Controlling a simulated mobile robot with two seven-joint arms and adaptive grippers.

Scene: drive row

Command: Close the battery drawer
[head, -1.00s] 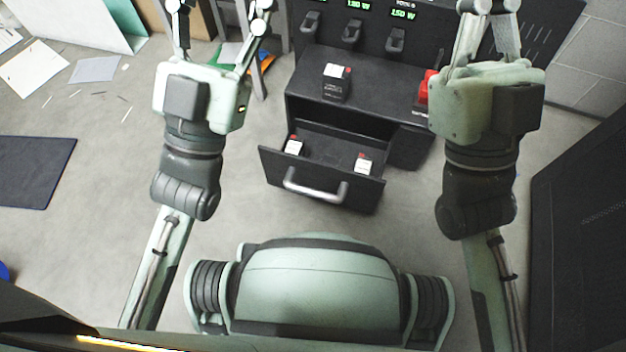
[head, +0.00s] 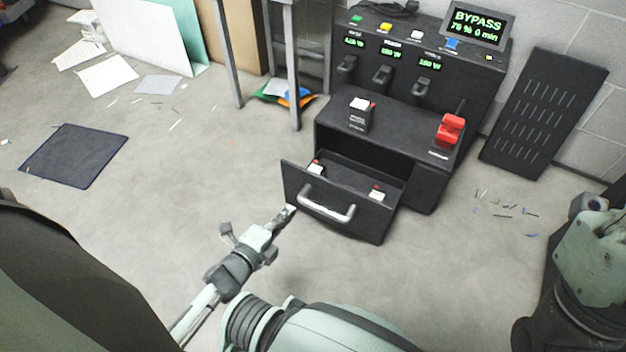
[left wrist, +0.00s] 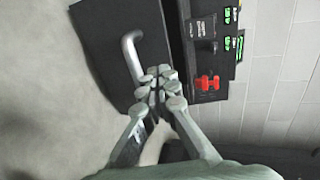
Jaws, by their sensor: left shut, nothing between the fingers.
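The battery drawer (head: 345,214) is open, pulled out of the black cabinet (head: 385,150). Its silver bar handle (head: 328,212) is on the front. My left gripper (head: 290,210) is shut and empty, low and just left of the drawer front in the head view. In the left wrist view the closed fingertips (left wrist: 158,84) appear close to the handle (left wrist: 132,58); contact cannot be made out. Part of my right arm (head: 585,260) shows at the right edge; its fingers are not clear.
A slotted black panel (head: 545,113) leans on the wall. Small scraps (head: 500,208) lie right of the cabinet. Floor in front of the drawer is clear.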

